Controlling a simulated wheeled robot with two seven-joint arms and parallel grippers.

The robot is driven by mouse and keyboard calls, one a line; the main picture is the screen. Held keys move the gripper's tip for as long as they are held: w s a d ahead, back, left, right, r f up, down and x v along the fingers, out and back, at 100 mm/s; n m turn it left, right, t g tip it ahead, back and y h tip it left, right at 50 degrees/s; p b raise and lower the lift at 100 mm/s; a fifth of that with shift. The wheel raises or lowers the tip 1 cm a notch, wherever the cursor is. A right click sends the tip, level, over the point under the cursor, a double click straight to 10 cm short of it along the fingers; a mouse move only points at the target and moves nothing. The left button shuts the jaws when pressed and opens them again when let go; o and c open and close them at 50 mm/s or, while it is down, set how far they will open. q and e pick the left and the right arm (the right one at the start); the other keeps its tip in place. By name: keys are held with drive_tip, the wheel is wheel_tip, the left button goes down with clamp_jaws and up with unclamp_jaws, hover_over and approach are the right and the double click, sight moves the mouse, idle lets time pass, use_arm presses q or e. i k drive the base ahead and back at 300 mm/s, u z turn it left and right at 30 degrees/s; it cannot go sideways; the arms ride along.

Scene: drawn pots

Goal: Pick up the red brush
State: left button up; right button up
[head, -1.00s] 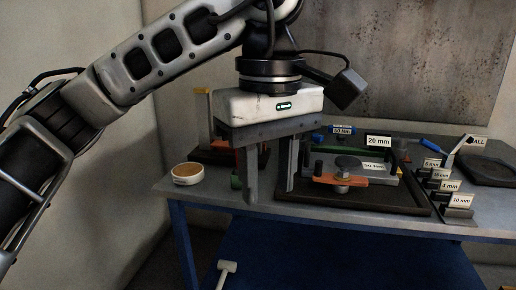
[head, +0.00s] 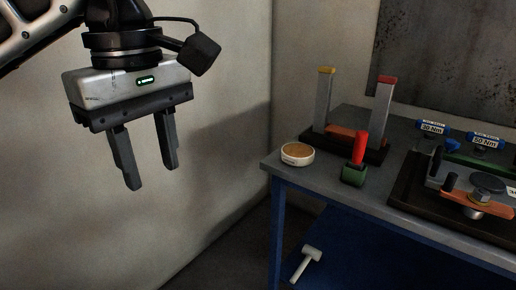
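The red brush (head: 360,149) stands upright at the left part of the grey table (head: 378,192). Its red handle points up and its lower end meets a small dark green block (head: 354,175); I cannot tell whether that block is its head or a holder. My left gripper (head: 152,180) hangs at the left of the head view, in front of the wall, fingers pointing down. It is open and empty, well to the left of the brush and apart from it. My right gripper is not in view.
A round white tin with a tan top (head: 297,154) is left of the brush. Behind it, two grey posts (head: 382,112) rise from a dark base. A dark tray (head: 421,195) with clamp parts is at the right. A white mallet (head: 306,262) lies below.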

sight(361, 138)
drive_tip(key=u, duration=0.5)
drive_tip(key=i, duration=0.85)
drive_tip(key=u, duration=0.45)
drive_tip(key=i, duration=0.8)
drive_tip(key=z, duration=3.35)
drive_tip(key=i, duration=0.55)
